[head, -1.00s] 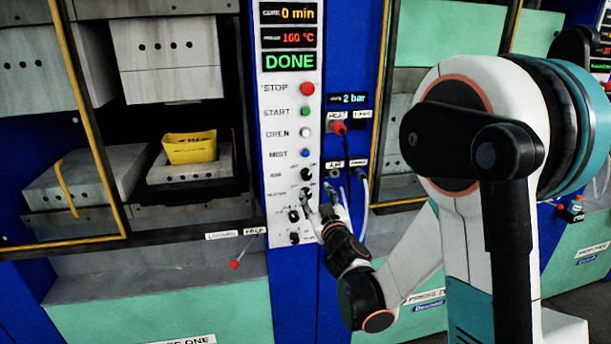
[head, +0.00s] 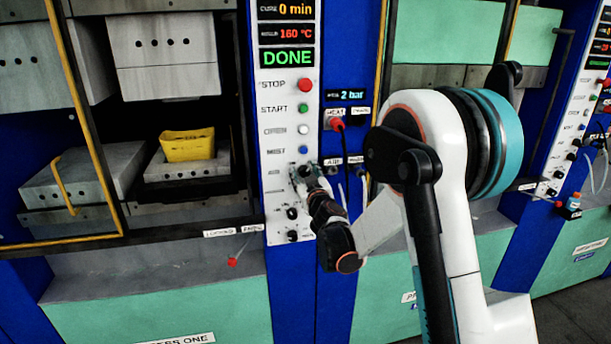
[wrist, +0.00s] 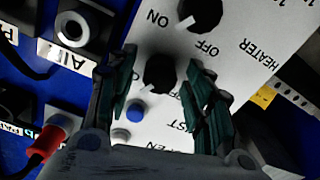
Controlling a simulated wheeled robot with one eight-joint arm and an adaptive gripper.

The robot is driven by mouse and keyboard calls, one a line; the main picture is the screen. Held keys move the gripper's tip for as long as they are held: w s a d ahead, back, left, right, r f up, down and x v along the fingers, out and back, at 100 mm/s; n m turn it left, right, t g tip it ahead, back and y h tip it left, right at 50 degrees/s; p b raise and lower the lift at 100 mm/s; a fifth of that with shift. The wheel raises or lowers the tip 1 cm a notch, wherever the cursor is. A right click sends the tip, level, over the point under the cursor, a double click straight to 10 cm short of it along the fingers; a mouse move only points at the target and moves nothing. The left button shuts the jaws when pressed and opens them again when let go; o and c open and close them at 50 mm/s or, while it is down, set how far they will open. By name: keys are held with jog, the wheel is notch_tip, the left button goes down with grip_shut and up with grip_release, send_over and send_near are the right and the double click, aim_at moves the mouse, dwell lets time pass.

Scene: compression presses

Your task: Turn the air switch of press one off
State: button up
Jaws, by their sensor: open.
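The press one control panel (head: 275,215) stands left of my arm in the head view, with a lit DONE display. Its air switch (wrist: 160,74) is a black round knob in the wrist view, between the blue mist button (wrist: 136,111) and the heater switch (wrist: 200,14). My gripper (wrist: 162,60) is open, with one finger on each side of the air switch. I cannot tell whether the fingers touch it. In the head view my gripper (head: 308,172) covers most of this knob.
Red, green and white buttons line the panel above. An air socket (wrist: 73,27) and a red plug (wrist: 52,140) with a cable sit beside it. A yellow piece (head: 188,145) lies inside the open press at left. A second press stands at right.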

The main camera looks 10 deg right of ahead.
jog(key=c, duration=1)
jog(key=shift+c, duration=0.2)
jog(key=shift+n, duration=0.3)
jog(key=n+b, duration=0.2)
jog(key=n, duration=0.3)
jog(key=shift+f+b, duration=0.1)
jog(key=shift+b, duration=0.25)
jog(key=n+b, duration=0.1)
jog(key=n, duration=0.5)
jog(key=shift+b, duration=0.3)
jog(key=shift+n, duration=0.3)
